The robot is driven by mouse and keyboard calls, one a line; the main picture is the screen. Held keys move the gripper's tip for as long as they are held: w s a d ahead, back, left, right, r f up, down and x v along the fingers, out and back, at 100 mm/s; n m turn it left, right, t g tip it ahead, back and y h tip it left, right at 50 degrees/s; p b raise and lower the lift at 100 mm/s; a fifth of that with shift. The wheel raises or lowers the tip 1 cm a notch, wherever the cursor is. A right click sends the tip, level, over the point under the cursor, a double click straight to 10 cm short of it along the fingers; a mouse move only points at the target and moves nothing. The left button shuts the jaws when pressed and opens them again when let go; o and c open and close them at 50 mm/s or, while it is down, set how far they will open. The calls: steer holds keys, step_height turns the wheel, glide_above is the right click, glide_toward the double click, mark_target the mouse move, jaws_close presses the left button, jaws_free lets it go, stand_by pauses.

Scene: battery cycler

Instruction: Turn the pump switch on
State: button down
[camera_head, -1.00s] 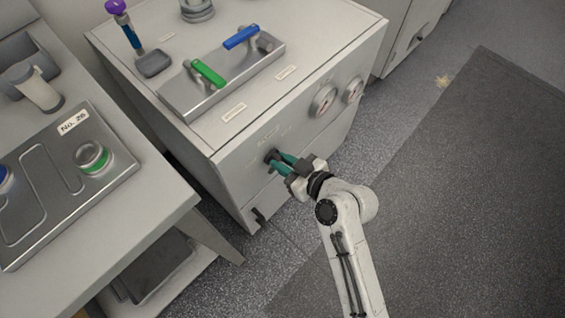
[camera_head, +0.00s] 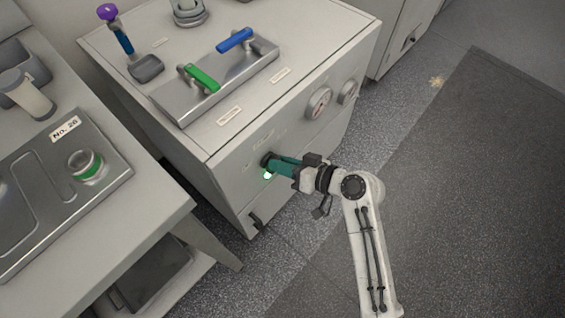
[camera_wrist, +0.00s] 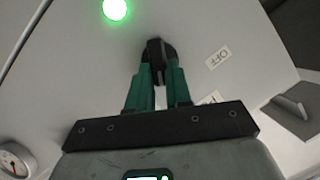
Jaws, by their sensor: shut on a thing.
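The pump switch is a dark rotary knob (camera_wrist: 158,58) on the front panel of the grey cabinet; it also shows in the head view (camera_head: 266,159). My gripper (camera_head: 277,165) has its green fingers shut on the knob, and in the wrist view the fingertips (camera_wrist: 158,76) lie on both sides of it. A green light (camera_wrist: 115,9) glows on the panel close to the knob, and it shows just below the fingers in the head view (camera_head: 267,175). A label reading "OFF" (camera_wrist: 217,57) is beside the knob; a second label is partly hidden by my gripper.
Two round gauges (camera_head: 318,103) sit on the panel to the right. Green (camera_head: 201,78) and blue (camera_head: 235,40) handles stand on the cabinet top. A bench with a metal tray (camera_head: 60,195) is at the left.

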stand_by(0.3)
steer(key=c, duration=1)
jaws_free()
steer(key=shift+c, duration=0.2)
steer(key=shift+d, duration=0.1)
steer(key=v, duration=1)
steer(key=shift+d+p, duration=0.25)
steer(key=shift+p, duration=0.1)
steer(key=shift+s+r, duration=0.15)
steer(key=s+d+r+m+g+h+p, duration=0.2)
steer(key=s+d+h+p, duration=0.3)
steer(key=s+d, duration=0.5)
steer(key=s+d+r+m+g+h+p, duration=0.2)
steer(key=s+d+m+g+h+p, duration=0.1)
steer(key=s+d+h, duration=0.5)
steer(key=s+d+m+p, duration=0.1)
steer(key=s+d+p, duration=0.1)
steer(key=s, duration=0.2)
steer(key=shift+s+d+r+m+p, duration=0.25)
steer(key=shift+m+p, duration=0.05)
